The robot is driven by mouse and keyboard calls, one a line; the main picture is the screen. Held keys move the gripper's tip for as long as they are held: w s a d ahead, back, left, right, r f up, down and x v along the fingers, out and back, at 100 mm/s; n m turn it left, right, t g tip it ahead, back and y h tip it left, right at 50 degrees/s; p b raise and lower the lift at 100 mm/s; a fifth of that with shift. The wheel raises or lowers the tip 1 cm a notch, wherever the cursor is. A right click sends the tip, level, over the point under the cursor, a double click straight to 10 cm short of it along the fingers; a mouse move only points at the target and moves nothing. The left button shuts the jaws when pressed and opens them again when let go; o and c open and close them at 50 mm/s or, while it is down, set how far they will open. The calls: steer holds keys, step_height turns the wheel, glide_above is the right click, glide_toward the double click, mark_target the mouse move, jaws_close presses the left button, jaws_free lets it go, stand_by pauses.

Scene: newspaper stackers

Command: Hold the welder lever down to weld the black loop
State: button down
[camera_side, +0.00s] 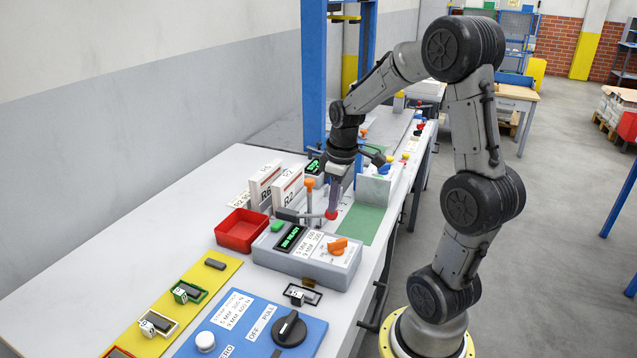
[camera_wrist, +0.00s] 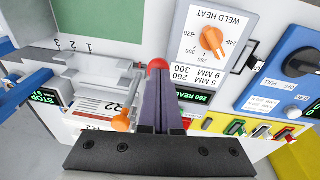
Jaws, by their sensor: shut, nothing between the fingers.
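The welder is a grey box (camera_side: 300,262) with a green display (camera_side: 289,239) that reads READY, with 260 in the wrist view, and an orange heat knob (camera_side: 337,246). A red ball (camera_side: 331,215), apparently the lever's end, is just behind the box. My gripper (camera_side: 332,208) is shut and empty, pointing down at the ball. In the wrist view the closed fingers (camera_wrist: 168,100) reach up close to the red ball (camera_wrist: 157,64); whether they touch it is unclear. I cannot make out the black loop in either view.
A red bin (camera_side: 242,230) and upright R-marked boxes (camera_side: 265,184) stand left of the welder. An orange-topped post (camera_side: 310,183) rises close beside my gripper. A blue panel (camera_side: 250,325) and a yellow strip with small parts (camera_side: 205,277) lie in front.

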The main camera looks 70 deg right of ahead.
steer(key=shift+s+f, duration=0.3)
steer(key=shift+f, duration=0.25)
steer(key=shift+s+f, duration=0.3)
steer(key=shift+f, duration=0.35)
steer(key=shift+w+r, duration=0.1)
steer(key=shift+r, duration=0.4)
steer(key=r, duration=0.3)
steer(key=shift+w+a, duration=0.15)
steer(key=shift+w, duration=0.2)
steer(key=s+r, duration=0.5)
steer(key=r, duration=0.3)
steer(key=shift+s+a+r, duration=0.25)
steer(key=shift+a+r, duration=0.1)
